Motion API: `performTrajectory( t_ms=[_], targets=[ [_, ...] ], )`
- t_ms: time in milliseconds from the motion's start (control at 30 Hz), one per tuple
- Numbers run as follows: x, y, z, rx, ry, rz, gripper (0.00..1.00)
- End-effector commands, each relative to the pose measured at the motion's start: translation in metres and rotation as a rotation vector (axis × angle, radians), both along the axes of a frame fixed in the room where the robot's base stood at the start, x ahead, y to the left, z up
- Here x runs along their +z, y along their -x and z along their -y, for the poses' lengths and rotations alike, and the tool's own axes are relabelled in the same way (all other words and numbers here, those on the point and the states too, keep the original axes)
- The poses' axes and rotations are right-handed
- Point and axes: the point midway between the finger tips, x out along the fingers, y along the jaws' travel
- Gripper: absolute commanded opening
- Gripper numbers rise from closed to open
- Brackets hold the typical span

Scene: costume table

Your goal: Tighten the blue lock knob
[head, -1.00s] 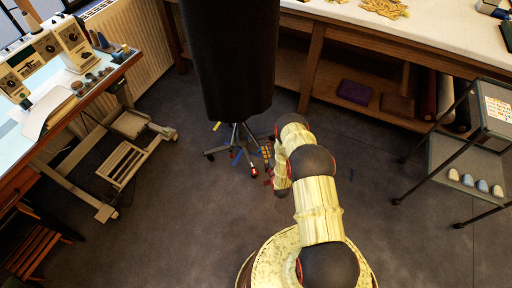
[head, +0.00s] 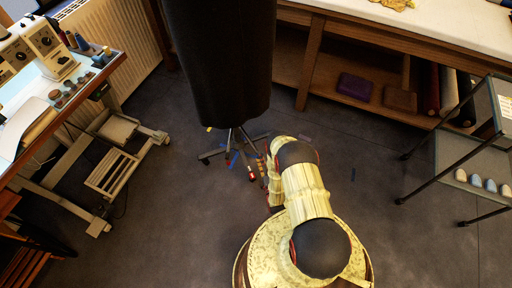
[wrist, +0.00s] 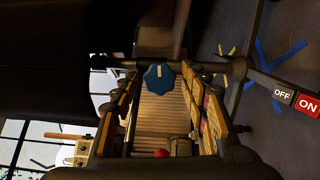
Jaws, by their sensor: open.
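The blue lock knob (wrist: 158,78), lobed with a pale mark on its face, shows in the wrist view on a dark stand post. It appears between the two finger ends of my open gripper (wrist: 163,84), with no clear contact; I cannot tell how deep it sits between them. The fingers have tan pads and lie left and right of it. In the head view the knob is not visible. My gripper there (head: 262,170) is mostly hidden by my arm, near the wheeled foot of the stand under the black dress form (head: 222,65).
The stand's legs (head: 233,142) spread low over the floor, with blue and yellow tape around them. A sewing table (head: 110,72) is at left, a long worktable (head: 420,40) behind, and a grey trolley (head: 475,150) at right. OFF and ON labels (wrist: 308,104) show at right in the wrist view.

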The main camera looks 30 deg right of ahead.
Motion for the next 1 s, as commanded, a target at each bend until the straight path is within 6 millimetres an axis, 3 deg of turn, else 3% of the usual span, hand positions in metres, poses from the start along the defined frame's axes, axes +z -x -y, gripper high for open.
performTrajectory(
  t_ms=[200, 400, 767, 1000],
  targets=[
    [-0.001, -0.035, 0.008, 0.0, 0.0, 0.003, 0.45],
    [0.0, -0.056, 0.013, 0.0, -0.001, 0.001, 0.45],
    [0.002, -0.063, 0.014, 0.0, -0.001, 0.0, 0.45],
    [0.001, -0.062, 0.014, 0.0, -0.001, 0.0, 0.32]
  ],
)
